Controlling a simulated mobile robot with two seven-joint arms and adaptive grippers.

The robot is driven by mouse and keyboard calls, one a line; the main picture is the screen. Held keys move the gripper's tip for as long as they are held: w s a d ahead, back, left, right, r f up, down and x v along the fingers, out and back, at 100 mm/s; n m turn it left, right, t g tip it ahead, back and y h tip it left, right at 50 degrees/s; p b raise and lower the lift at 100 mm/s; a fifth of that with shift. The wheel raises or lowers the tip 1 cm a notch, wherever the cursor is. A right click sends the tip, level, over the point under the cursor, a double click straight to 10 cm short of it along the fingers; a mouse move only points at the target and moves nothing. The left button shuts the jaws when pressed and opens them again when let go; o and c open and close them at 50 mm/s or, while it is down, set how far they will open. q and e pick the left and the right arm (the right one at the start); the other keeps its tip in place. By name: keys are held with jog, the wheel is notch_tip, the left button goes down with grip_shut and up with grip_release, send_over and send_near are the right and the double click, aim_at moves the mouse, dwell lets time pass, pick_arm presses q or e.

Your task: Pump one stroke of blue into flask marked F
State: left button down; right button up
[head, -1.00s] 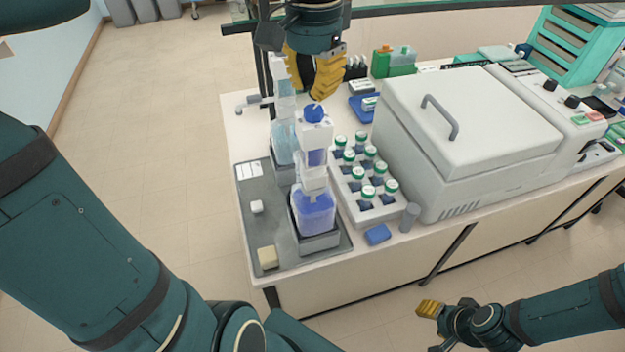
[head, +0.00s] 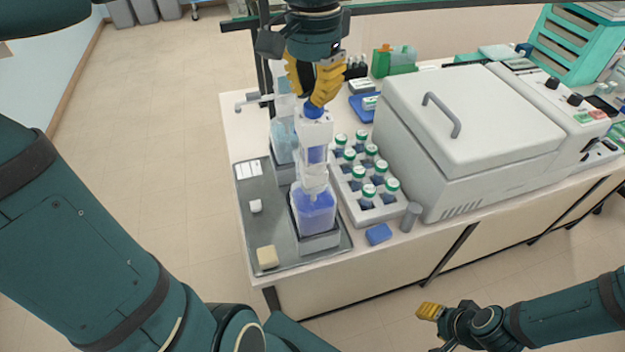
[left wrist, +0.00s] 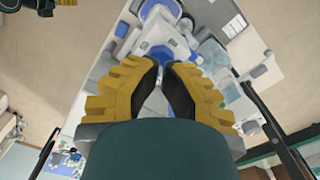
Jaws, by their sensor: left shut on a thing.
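A dispenser bottle with blue-violet liquid (head: 315,212) stands upright in a grey holder (head: 319,242) near the table's front left. A white pump body rises from it to a blue top (head: 313,111). My left gripper (head: 316,92) points down from above, its yellow fingers closed around the upper part of the blue top. I cannot read an F mark on any vessel.
A second dispenser with paler blue liquid (head: 284,140) stands just behind. A white rack (head: 378,212) of several green-capped bottles is close on the right, beside a large white machine (head: 470,110). A blue block (head: 378,234) and grey cylinder (head: 411,216) lie in front.

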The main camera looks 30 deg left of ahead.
aim_at(314, 105)
pick_arm(q)
jog(key=shift+f+b, duration=1)
jog(key=shift+f, duration=0.65)
jog(key=shift+r+p, duration=2.45)
jog(key=shift+r, duration=0.15)
notch_tip(314, 105, up, 5)
jog(key=p, duration=0.4)
jog(key=shift+p, duration=0.35)
